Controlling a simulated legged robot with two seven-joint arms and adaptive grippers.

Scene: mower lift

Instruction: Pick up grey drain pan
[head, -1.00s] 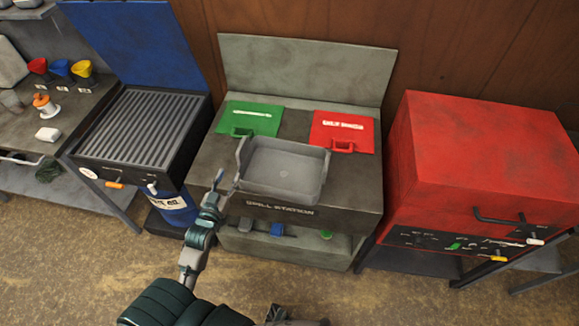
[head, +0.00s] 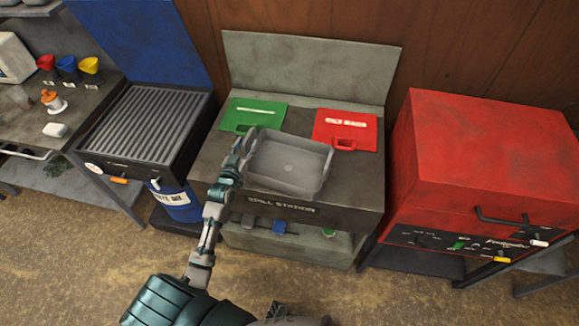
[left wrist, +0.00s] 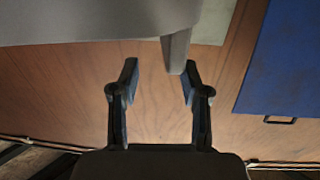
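The grey drain pan (head: 288,170) sits on the spill station counter (head: 205,172), open side up, near its front edge. My left gripper (head: 240,152) is at the pan's left side, by its left handle. In the left wrist view the pan's grey body (left wrist: 90,20) fills the top, and the handle (left wrist: 176,52) hangs down toward the gap of my open left gripper (left wrist: 160,70), nearer the right finger. The fingers stand apart, and I see no grip on the handle. My right gripper does not show clearly.
A green case (head: 253,115) and a red case (head: 345,130) lie behind the pan. A black grill-topped unit (head: 148,125) stands to the left and a large red cabinet (head: 490,160) to the right. The upright back panel (head: 310,65) closes off the rear.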

